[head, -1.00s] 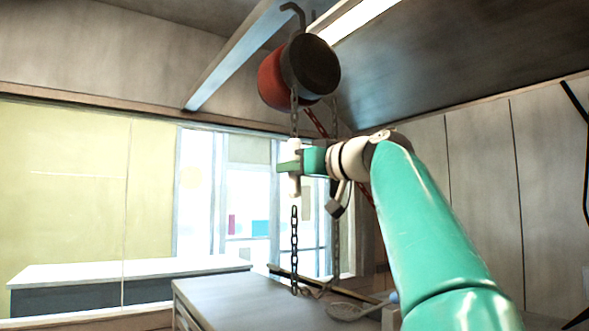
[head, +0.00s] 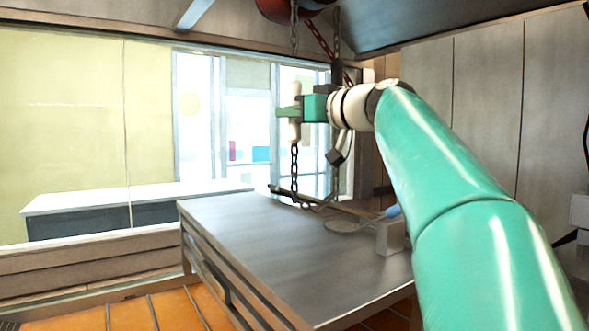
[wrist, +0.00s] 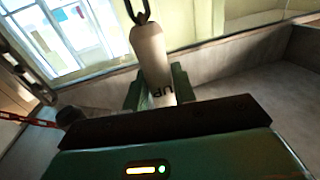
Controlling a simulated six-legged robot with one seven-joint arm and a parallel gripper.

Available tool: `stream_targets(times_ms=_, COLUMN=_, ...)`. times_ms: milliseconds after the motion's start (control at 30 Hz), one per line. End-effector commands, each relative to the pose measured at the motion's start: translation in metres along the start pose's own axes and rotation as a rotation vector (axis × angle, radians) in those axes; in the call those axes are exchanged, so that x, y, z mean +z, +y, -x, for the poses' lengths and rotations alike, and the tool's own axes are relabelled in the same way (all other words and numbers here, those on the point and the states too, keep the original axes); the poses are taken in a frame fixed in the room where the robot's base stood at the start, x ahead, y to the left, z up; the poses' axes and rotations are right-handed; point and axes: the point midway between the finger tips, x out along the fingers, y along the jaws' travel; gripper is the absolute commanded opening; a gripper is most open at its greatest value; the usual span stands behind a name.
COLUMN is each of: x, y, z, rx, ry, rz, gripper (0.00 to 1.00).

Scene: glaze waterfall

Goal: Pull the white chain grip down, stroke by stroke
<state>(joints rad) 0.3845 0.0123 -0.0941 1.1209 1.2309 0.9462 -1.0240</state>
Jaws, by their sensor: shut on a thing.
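The white chain grip (head: 295,130) hangs upright on a dark chain (head: 294,160) that runs above and below it. My gripper (head: 292,112) is shut around the grip from the right. In the wrist view the grip (wrist: 150,48) stands between the green fingers (wrist: 156,88), with the letters "UP" partly visible and a chain link at its end. The red and dark hoist (head: 290,8) is cut off by the top edge of the head view.
A grey table (head: 260,240) stands below the chain, with a bar, a round item and a blue-handled thing (head: 392,211) at its far right. A second chain (head: 337,50) and a red chain (head: 322,40) hang close to my gripper. Windows lie behind.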

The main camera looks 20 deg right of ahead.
Motion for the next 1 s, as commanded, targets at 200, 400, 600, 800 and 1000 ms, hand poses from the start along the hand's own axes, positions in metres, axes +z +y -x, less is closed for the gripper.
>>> stream_targets(times_ms=200, x=0.024, y=0.000, z=-0.002, rx=-0.005, ry=-0.010, rz=-0.004, gripper=0.00)
stream_targets(times_ms=400, x=0.043, y=0.000, z=-0.002, rx=-0.006, ry=-0.010, rz=-0.005, gripper=0.00)
stream_targets(times_ms=600, x=0.061, y=-0.001, z=-0.002, rx=-0.006, ry=-0.010, rz=-0.005, gripper=0.00)
stream_targets(times_ms=800, x=0.079, y=0.000, z=-0.002, rx=-0.006, ry=-0.010, rz=-0.004, gripper=0.00)
stream_targets(times_ms=1000, x=0.097, y=0.000, z=-0.002, rx=-0.005, ry=-0.010, rz=-0.004, gripper=0.00)
